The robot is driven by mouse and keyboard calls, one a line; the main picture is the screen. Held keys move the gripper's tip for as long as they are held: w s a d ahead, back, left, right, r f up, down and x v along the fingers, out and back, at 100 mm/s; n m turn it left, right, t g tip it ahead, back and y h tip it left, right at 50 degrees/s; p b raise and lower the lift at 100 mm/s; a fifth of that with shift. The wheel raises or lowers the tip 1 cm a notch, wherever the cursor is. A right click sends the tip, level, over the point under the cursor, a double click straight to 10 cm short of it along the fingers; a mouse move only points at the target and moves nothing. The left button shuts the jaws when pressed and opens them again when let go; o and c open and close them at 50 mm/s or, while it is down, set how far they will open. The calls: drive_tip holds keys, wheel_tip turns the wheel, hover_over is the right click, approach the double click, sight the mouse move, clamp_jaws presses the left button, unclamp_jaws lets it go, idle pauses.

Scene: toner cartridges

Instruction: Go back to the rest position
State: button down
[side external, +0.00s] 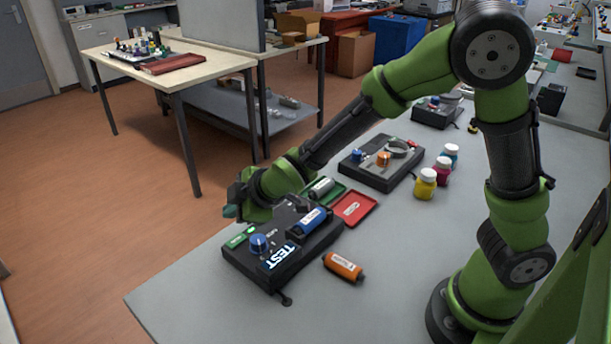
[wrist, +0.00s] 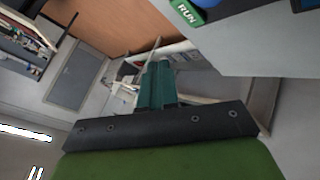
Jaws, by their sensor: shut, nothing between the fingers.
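My gripper (side external: 231,210) is at the far left end of my outstretched arm, beside the left back edge of the dark test device (side external: 262,268) and above it. Its teal fingers (wrist: 157,75) are together in the wrist view, with nothing seen between them. The device holds a blue cartridge (side external: 311,221) in its top. It has a blue knob (side external: 259,243), a lit TEST sign (side external: 283,256) and a green button (side external: 236,241). A green RUN label (wrist: 188,13) shows at the top of the wrist view.
An orange cartridge (side external: 343,266) lies on the grey table (side external: 205,300) in front of the device. Behind are a green tray (side external: 335,196) with a pale cartridge (side external: 321,187), a red tray (side external: 366,205), a second device (side external: 371,174) and yellow, magenta and cyan bottles (side external: 425,184).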

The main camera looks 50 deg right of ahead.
drive_tip(key=shift+s+f+m, duration=0.25)
drive_tip(key=shift+m, duration=0.15)
drive_tip(key=s+m+g, duration=0.1)
drive_tip(key=s, duration=0.1)
drive_tip(key=s+f+m+g, duration=0.1)
drive_tip(key=s, duration=0.1)
drive_tip(key=shift+d+m, duration=0.15)
drive_tip(key=shift+m, duration=0.15)
drive_tip(key=s+r+m, duration=0.1)
drive_tip(key=s+d+r+m+g, duration=0.1)
drive_tip(key=s, duration=0.1)
drive_tip(key=s+d+r+m, duration=0.1)
drive_tip(key=shift+s+m+g+y, duration=0.3)
drive_tip(key=shift+s+g, duration=0.1)
drive_tip(key=s+d+r+m+t, duration=0.2)
drive_tip(key=s+d+r+m, duration=0.6)
drive_tip(key=s+d+r, duration=0.2)
drive_tip(key=s+r, duration=0.2)
drive_tip(key=s, duration=0.1)
